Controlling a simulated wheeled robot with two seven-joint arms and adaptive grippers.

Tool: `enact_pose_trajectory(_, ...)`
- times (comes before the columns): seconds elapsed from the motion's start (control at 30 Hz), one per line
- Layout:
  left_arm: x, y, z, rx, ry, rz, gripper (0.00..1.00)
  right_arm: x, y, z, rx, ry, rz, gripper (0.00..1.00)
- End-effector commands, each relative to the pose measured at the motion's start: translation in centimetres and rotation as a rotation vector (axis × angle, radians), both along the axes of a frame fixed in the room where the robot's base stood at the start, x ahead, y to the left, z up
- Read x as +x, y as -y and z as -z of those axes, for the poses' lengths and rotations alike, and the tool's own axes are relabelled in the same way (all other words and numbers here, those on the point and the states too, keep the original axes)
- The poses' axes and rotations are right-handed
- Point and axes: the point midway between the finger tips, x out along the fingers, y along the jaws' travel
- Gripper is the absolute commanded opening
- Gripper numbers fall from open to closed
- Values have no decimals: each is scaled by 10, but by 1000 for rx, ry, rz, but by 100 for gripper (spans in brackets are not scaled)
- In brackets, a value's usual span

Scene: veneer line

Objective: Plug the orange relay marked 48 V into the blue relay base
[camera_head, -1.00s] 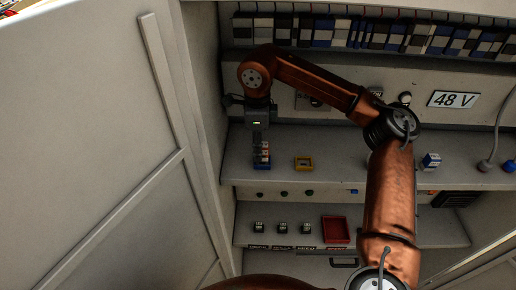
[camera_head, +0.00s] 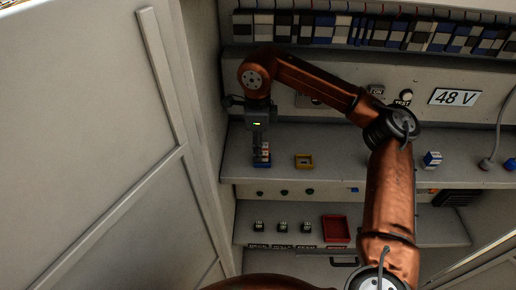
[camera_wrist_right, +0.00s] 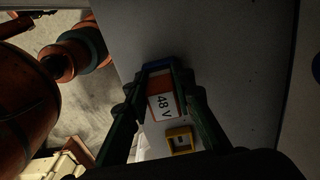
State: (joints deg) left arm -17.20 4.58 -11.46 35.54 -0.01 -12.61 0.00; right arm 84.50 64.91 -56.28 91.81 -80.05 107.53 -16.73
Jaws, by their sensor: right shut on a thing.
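My right gripper (camera_head: 261,138) points down over the left end of the shelf, shut on the orange relay (camera_head: 264,150). Its white label reading "48 V" shows in the right wrist view (camera_wrist_right: 164,104), between the two fingers. The blue relay base (camera_head: 262,162) stands on the shelf directly below the relay; its blue edge also shows beyond the relay in the right wrist view (camera_wrist_right: 158,64). The relay hides most of the base, and I cannot tell whether it is seated or just above it. My left gripper is not in view.
A yellow base (camera_head: 304,160) sits on the shelf just right of the blue one. A blue-and-white relay (camera_head: 432,159) stands farther right. A "48 V" sign (camera_head: 454,97) hangs on the back panel.

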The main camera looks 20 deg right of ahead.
Motion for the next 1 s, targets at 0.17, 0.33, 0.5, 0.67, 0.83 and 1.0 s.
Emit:
enact_pose_trajectory(0.17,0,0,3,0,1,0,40,0,0,5,0,0,0,1)
enact_pose_trajectory(0.33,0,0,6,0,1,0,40,0,0,9,0,0,0,1)
enact_pose_trajectory(0.5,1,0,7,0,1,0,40,0,0,11,0,0,0,27)
enact_pose_trajectory(0.67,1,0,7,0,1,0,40,0,0,11,-1,0,0,38)
enact_pose_trajectory(0.83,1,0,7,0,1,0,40,0,0,11,0,0,0,43)
enact_pose_trajectory(1.0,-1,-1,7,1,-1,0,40,0,0,10,0,0,0,43)
